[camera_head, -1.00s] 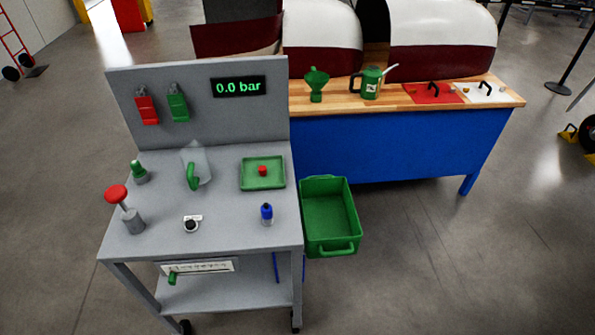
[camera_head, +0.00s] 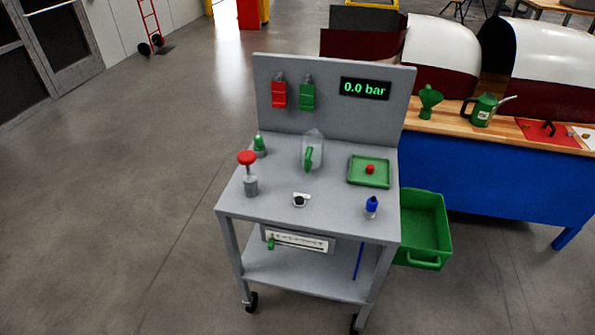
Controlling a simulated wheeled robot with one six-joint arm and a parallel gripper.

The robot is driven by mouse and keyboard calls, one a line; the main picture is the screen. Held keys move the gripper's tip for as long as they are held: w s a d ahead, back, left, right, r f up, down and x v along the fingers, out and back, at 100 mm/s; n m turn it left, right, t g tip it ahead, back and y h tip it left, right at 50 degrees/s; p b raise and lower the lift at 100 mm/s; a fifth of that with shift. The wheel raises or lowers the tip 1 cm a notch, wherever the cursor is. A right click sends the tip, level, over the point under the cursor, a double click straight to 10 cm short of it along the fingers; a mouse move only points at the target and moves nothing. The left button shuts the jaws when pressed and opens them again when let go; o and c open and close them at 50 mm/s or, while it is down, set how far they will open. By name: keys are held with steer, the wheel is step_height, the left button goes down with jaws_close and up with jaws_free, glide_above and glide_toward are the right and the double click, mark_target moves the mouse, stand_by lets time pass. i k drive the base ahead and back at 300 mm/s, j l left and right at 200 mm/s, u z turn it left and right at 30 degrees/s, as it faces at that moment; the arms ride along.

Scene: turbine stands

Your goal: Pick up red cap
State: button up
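A small red cap (camera_head: 370,169) sits in a shallow green tray (camera_head: 356,182) on the right side of the grey cart's top (camera_head: 328,187). The cap looks clear of the tray's rim. My gripper is not in view.
A red mushroom knob (camera_head: 247,158), a green cone-shaped part (camera_head: 259,145), a green lever (camera_head: 308,158), a small black knob (camera_head: 300,200) and a blue bottle (camera_head: 372,207) stand on the cart. A green bin (camera_head: 426,225) is at its right, by a blue workbench (camera_head: 500,180). Floor at left is clear.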

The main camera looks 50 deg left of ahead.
mark_target(369, 169)
steer(key=u, duration=1.45)
steer(key=i+l+u, duration=0.25)
steer(key=i+l, duration=0.3)
steer(key=i+l+u, duration=0.3)
steer(key=i+l, duration=0.25)
steer(key=l, duration=0.15)
